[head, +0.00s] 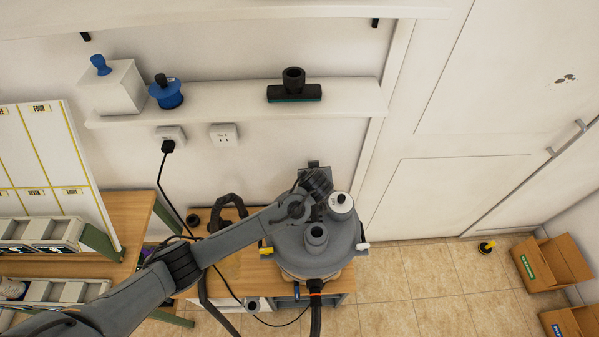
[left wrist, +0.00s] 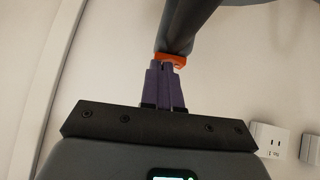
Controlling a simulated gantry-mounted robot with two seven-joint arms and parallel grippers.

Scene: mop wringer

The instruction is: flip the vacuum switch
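The vacuum (head: 290,245) has a grey domed head and stands at the lower middle of the head view, with a dark hose at its front. My left arm reaches over it, and my left gripper (head: 320,188) is at the back of its top; the fingertips are hidden there. In the left wrist view the purple fingers of my left gripper (left wrist: 168,70) are side by side, almost without a gap. Their tips are at an orange-red piece (left wrist: 171,58) on a dark grey tube-like part (left wrist: 182,28). I cannot tell whether they touch it or whether it is the switch.
A wall shelf (head: 220,97) holds a black nozzle (head: 294,90) and a blue-and-black part (head: 166,95). Outlets (head: 224,134) are below; a cord runs from one. A workbench (head: 130,215) stands at left. Cardboard boxes (head: 550,262) lie at right on open tiled floor.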

